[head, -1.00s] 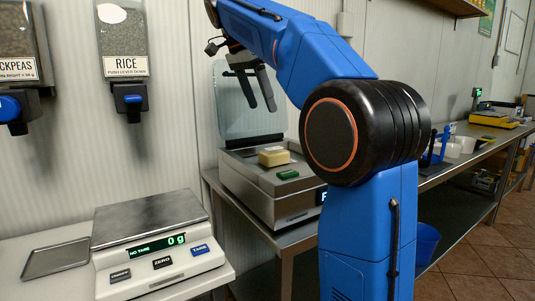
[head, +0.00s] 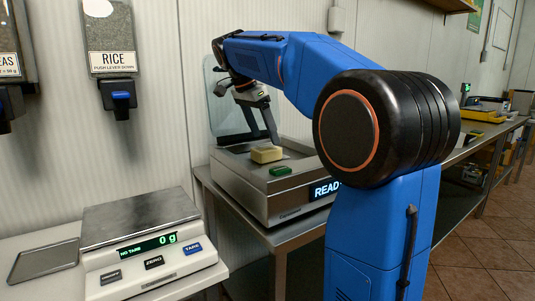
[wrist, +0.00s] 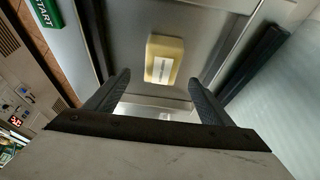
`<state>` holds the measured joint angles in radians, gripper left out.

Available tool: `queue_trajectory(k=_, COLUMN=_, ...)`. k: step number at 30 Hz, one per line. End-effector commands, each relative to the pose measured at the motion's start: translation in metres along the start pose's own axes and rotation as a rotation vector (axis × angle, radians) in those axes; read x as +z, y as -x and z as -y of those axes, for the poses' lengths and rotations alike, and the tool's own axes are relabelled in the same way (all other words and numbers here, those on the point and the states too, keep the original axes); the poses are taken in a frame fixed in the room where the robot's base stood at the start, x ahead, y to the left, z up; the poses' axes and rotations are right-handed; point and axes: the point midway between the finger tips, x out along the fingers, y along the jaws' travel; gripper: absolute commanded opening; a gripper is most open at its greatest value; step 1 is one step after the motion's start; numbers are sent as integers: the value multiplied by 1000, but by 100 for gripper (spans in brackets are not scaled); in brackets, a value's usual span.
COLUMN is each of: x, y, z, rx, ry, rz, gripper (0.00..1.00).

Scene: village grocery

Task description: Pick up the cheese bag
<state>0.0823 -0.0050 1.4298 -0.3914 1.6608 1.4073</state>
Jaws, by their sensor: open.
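The cheese bag (head: 266,154) is a small pale-yellow block lying on top of a steel machine (head: 255,205). In the wrist view the cheese bag (wrist: 163,59) shows a white label and lies beyond my fingertips, centred between them. My gripper (head: 262,139) is open and empty, above and close behind the cheese bag in the head view. The gap between fingers and bag is hard to judge there. In the wrist view my gripper (wrist: 160,85) has its two dark fingers spread wide, with nothing between them.
A green START button (head: 281,171) sits on the machine in front of the bag. A raised clear lid (head: 226,95) stands behind. A white scale (head: 150,255) reading 0 g and a metal tray (head: 45,261) are at left. Dispensers hang on the wall.

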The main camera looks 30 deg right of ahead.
Motion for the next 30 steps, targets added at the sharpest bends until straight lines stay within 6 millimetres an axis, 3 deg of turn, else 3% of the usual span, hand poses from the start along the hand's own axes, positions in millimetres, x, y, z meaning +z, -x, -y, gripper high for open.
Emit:
queue_trajectory(k=13, x=3, y=-48, z=2, rx=1, ry=-1, rz=0, gripper=75)
queue_trajectory(k=30, x=4, y=-53, z=2, rx=1, ry=0, rz=0, gripper=75)
